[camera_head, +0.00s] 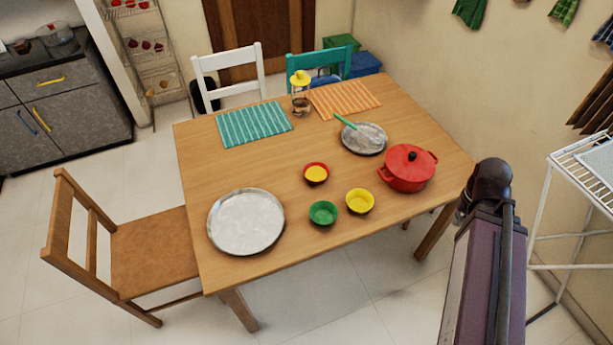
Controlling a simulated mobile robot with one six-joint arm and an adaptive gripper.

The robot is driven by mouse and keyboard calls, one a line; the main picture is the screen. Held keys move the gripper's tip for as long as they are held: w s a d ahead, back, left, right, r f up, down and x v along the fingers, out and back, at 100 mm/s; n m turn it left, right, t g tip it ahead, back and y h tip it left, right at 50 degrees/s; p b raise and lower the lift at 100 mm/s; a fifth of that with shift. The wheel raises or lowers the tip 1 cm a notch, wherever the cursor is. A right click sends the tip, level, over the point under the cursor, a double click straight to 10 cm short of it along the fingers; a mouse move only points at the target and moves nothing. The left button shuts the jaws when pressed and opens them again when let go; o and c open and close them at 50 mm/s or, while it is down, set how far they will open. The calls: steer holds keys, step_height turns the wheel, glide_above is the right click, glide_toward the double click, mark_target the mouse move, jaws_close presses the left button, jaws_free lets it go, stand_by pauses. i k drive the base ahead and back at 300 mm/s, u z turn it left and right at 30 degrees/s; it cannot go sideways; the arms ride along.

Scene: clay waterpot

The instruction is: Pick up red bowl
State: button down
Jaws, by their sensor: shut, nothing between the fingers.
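The red bowl (306,180) is small and round, with something yellow inside it. It stands upright on the wooden table (245,165), a little right of the table's middle. A green bowl (323,213) and a yellow bowl (359,201) stand just in front of it, apart from it. My gripper does not show; only a purple link of mine with a dark rounded joint is in view at the right, beyond the table's right edge. Nothing covers the red bowl.
A red lidded pot (407,170) stands to the right of the bowls. A metal plate with a green-handled utensil (365,140) is behind. A large round tray (245,222) lies front left. A yellow-topped jar (300,95) and placemats are at the back. A chair (150,250) stands left.

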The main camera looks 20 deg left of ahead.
mark_target(315, 174)
steer(key=u, duration=0.4)
steer(key=k, duration=0.5)
steer(key=u, duration=0.55)
steer(key=i, duration=0.5)
steer(key=u, duration=0.05)
steer(key=k, duration=0.1)
steer(key=u, duration=0.05)
